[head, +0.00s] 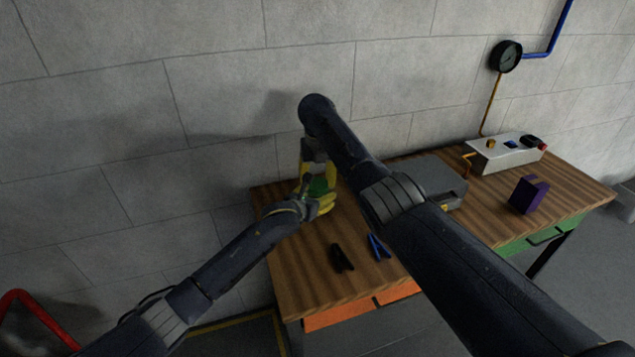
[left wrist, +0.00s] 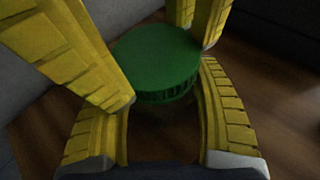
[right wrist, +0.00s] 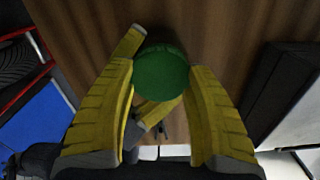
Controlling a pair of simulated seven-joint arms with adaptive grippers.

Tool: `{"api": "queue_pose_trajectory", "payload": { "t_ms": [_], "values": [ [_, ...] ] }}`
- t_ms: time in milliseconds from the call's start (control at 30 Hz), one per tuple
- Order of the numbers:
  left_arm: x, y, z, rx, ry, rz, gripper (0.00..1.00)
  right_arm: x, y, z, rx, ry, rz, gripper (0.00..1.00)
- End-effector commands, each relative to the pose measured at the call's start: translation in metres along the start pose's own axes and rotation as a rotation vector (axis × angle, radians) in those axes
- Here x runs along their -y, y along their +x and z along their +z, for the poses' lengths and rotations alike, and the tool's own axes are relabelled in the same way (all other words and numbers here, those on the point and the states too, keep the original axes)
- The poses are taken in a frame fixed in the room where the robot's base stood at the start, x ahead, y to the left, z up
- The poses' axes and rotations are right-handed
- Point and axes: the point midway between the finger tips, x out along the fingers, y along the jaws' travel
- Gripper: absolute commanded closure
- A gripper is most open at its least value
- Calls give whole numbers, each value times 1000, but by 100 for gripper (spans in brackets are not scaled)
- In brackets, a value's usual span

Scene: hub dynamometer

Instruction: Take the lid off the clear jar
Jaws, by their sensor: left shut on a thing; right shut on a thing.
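The clear jar's green lid (head: 319,186) shows between my grippers at the back left of the table. In the left wrist view the lid (left wrist: 158,58) is round with a ridged rim, and the jar body below it is dark and hard to make out. My left gripper (head: 325,204), with yellow fingers, is shut around the jar from the side, below the lid. My right gripper (right wrist: 160,75) comes down from above with its yellow fingers on both sides of the lid (right wrist: 161,72), shut on it. Whether lid and jar are apart cannot be told.
A black clip (head: 341,258) and a blue clip (head: 378,247) lie on the wooden table (head: 300,285) in front. A grey case (head: 430,177), a purple block (head: 528,194) and a white control box (head: 505,154) stand to the right. The wall is close behind.

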Motion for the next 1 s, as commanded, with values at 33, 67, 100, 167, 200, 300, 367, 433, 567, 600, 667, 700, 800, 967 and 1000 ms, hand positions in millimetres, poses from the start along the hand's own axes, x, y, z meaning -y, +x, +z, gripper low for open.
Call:
{"api": "queue_pose_trajectory", "payload": {
  "t_ms": [33,67,100,167,200,300,367,433,567,600,667,700,800,967,1000],
  "values": [
    [0,0,-2,-3,0,1,100,0,1,-1,-2,-52,1,82],
    [0,0,-2,-3,0,1,100,0,1,-1,-2,-83,1,82],
    [0,0,-2,-3,0,1,100,0,1,-1,-2,-118,1,82],
    [0,0,-2,-3,0,1,100,0,1,-1,-2,-159,1,82],
    [0,0,-2,-3,0,1,100,0,1,-1,-2,-165,1,82],
    [0,0,-2,-3,0,1,100,0,1,0,-2,-162,1,82],
    [0,0,-2,-3,0,1,100,0,1,-1,-2,-162,1,82],
    [0,0,-2,-3,0,1,100,-1,1,-1,-3,-164,1,82],
    [0,0,-2,-3,0,1,100,-1,1,-1,-2,-163,1,82],
    [0,0,-2,-3,0,1,100,0,1,-1,-2,-163,1,82],
    [0,0,-2,-3,0,1,100,0,1,-1,-2,-162,1,82],
    [0,0,-2,-3,0,1,100,0,1,-1,-2,-162,1,82],
    [0,0,-2,-3,0,1,100,0,1,-1,-2,-162,1,82],
    [0,0,-2,-3,0,1,100,-1,-1,0,-1,-162,1,82],
    [0,0,-2,-3,0,1,100,-1,-2,0,-1,-162,1,82]
  ]
}}
